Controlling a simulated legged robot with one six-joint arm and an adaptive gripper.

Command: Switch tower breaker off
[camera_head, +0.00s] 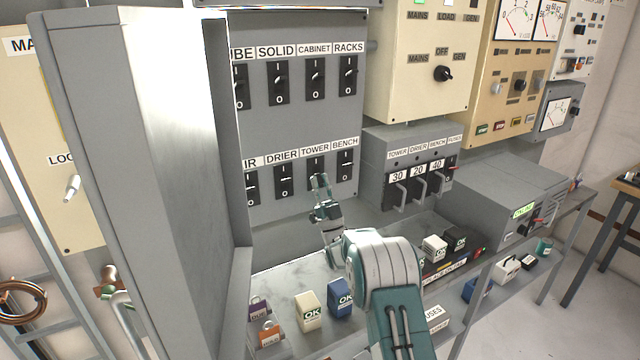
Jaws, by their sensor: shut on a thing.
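The tower breaker (315,167) is in the lower row under the TOWER label, between DRIER and BENCH. My gripper (321,182) is at the lower part of the tower breaker, with its fingertips over it. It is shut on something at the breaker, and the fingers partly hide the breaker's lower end. Which way the tower handle is turned is too small to tell.
The open grey cabinet door (150,180) stands left of the panel. The drier breaker (284,180) and bench breaker (345,165) flank the tower one closely. A fuse switch box (376,150) is to the right. Several small blocks, including a blue one (340,294), sit on the shelf below.

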